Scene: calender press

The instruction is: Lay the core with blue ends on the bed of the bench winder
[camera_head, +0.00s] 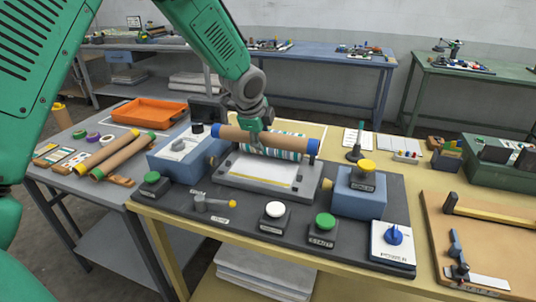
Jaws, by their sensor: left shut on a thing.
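The brown core with blue ends (285,141) lies crosswise in my left gripper (256,139), which is shut on it near its middle. The core is level, over the back part of the bench winder's bed (262,178). A teal-and-white striped surface (285,153) shows just under and behind it. I cannot tell whether the core touches the bed. The winder has a blue block (180,158) at its left and another blue block (358,204) at its right. My right gripper is not in view.
Two cores, one with yellow ends (104,149) and one with green ends (123,158), lie on the grey table at left, near an orange tray (148,113). Green (152,181) and white (274,212) buttons, a blue knob (393,236) and a wooden board (500,235) stand in front and at right.

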